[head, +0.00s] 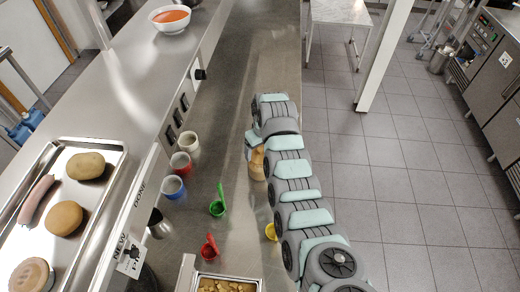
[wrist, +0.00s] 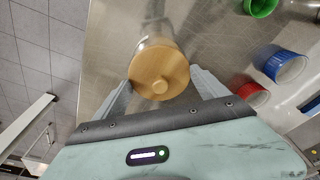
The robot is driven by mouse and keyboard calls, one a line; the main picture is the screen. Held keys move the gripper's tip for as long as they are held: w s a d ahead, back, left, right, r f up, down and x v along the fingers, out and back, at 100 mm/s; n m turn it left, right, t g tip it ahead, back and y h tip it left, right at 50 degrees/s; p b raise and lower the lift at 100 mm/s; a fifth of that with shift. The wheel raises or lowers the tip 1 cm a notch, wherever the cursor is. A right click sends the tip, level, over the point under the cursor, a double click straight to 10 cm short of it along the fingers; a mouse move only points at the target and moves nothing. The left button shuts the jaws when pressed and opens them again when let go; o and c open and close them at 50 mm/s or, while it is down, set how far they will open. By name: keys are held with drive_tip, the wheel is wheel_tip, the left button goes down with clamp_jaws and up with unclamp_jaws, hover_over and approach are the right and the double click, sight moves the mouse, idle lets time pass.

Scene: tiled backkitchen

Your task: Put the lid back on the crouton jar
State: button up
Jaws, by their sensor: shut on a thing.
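A clear glassy shape, seemingly the jar (wrist: 153,35), shows just beyond the lid. In the head view the tan-filled jar (head: 257,164) stands on the steel counter, partly hidden by my arm. The wrist view does not show whether the lid touches the jar's rim. In the head view my fingers are mostly hidden behind the arm.
White (head: 188,142), red (head: 180,164) and blue (head: 173,187) cups stand left of the jar. Green (head: 217,207) and red (head: 209,247) scoops lie nearer, beside a steel pan of croutons (head: 228,284). A yellow cup (head: 271,231) is by my arm. The counter beyond is clear.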

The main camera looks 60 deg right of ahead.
drive_tip(key=o, duration=1.2)
drive_tip(key=shift+o, duration=0.2)
drive_tip(key=shift+r, duration=0.15)
drive_tip(key=shift+r+p, duration=0.75)
drive_tip(key=shift+r, duration=2.65)
clamp_jaws()
